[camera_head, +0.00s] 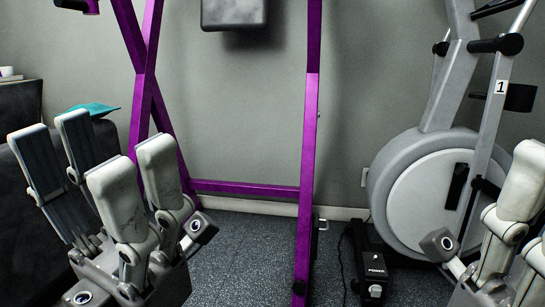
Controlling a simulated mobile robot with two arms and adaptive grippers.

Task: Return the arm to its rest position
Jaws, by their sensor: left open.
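My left gripper (93,147) is in the lower left, its pale fingers pointing up and spread apart. It is open, with nothing between its fingers. A dark piece of furniture (20,102) shows behind it, and the gripper hides part of it. My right gripper (525,185) is at the right edge, cut off by the frame. Only part of its fingers shows, so its opening cannot be told.
A purple metal frame (306,150) stands in the middle. A grey exercise machine (425,195) stands at the right, with a black box (373,265) on the floor beside it. A teal item (95,108) lies on the dark furniture. Dark speckled floor (240,255) shows between my grippers.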

